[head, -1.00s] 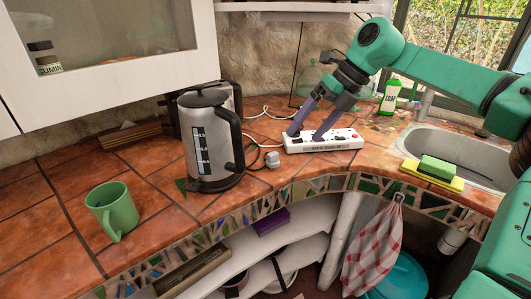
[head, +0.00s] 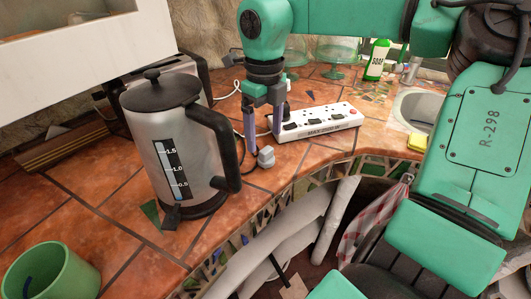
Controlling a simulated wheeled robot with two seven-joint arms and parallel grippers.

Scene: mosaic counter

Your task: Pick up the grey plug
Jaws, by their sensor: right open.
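The grey plug (head: 266,157) lies on the orange tiled counter, between the kettle and the near left end of the white power strip (head: 322,128). A dark cord runs from it toward the kettle. My right gripper (head: 264,139) points down with its two purple-grey fingers apart and nothing seen between them. Its fingertips show just above the plug in the picture, at the strip's left end. I cannot tell whether they touch anything. My left gripper is out of view.
The steel kettle (head: 160,128) with a black handle stands close left of the plug. A green mug (head: 55,275) is at the lower left. A green soap bottle (head: 377,60) and the sink (head: 418,108) are at the right. The counter's mosaic edge curves in front.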

